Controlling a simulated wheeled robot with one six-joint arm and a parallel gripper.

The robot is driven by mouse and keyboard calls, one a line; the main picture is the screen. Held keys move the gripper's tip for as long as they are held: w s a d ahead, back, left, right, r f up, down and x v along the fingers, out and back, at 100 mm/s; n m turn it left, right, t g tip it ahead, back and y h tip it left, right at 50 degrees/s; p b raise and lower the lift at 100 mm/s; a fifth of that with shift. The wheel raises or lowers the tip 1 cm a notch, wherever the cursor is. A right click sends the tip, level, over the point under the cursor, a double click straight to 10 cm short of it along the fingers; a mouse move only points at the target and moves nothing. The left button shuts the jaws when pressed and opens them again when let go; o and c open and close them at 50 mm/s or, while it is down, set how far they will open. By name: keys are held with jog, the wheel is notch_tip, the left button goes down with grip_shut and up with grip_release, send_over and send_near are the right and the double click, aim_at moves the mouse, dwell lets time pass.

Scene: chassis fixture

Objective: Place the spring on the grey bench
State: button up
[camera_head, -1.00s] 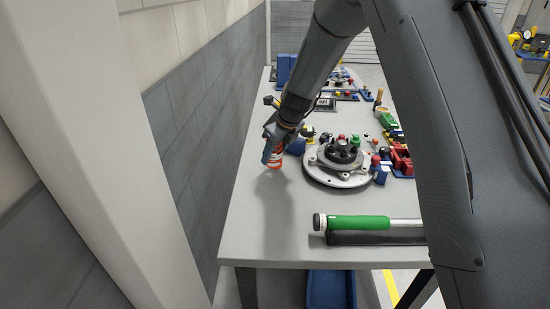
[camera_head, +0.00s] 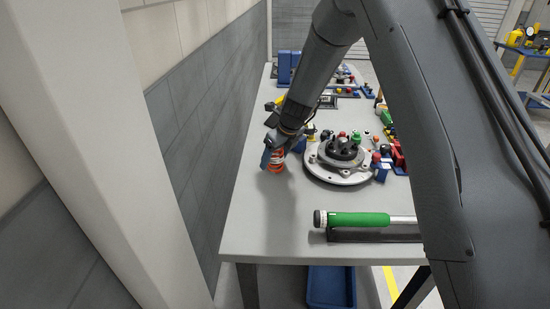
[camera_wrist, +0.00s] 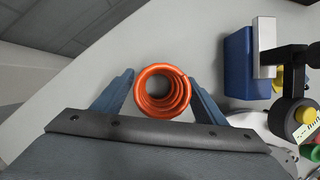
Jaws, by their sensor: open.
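The orange-red coil spring (camera_head: 276,167) stands upright on the grey bench (camera_head: 257,222), left of the round fixture. In the wrist view I look down into the spring's round coils (camera_wrist: 162,111). My gripper (camera_head: 273,155) is low over the bench, around the spring. In the wrist view its two blue fingers (camera_wrist: 161,82) stand on either side of the spring, with a narrow gap on each side. The jaws are open. The spring's contact with the bench is hard to see, but its shadow lies close to its base.
A round metal fixture (camera_head: 323,177) with a dark hub sits right of my gripper. A blue block (camera_wrist: 238,62) is close on the right in the wrist view. A green-handled tool (camera_head: 358,220) lies near the front edge. The bench's left front is clear.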

jog(key=b+v, duration=0.2)
jog(key=v, duration=1)
jog(key=s+d+n+h, duration=0.1)
jog(key=s+d+n, duration=0.4)
jog(key=s+n, duration=0.4)
jog(key=s+d+f+n+g+h, duration=0.1)
jog(key=s+d+n, duration=0.5)
jog(key=s+n, duration=0.3)
jog(key=s+d+f+n+h, duration=0.1)
jog(key=s+d+n, duration=0.4)
jog(key=s+n, duration=0.4)
jog(key=s, duration=0.2)
jog(key=shift+s+d+f, duration=0.25)
jog(key=shift+s+d, duration=0.05)
jog(key=shift+d, duration=0.05)
jog(key=shift+f+g+b, duration=0.4)
jog(key=shift+f+b, duration=0.7)
jog(key=shift+f, duration=0.1)
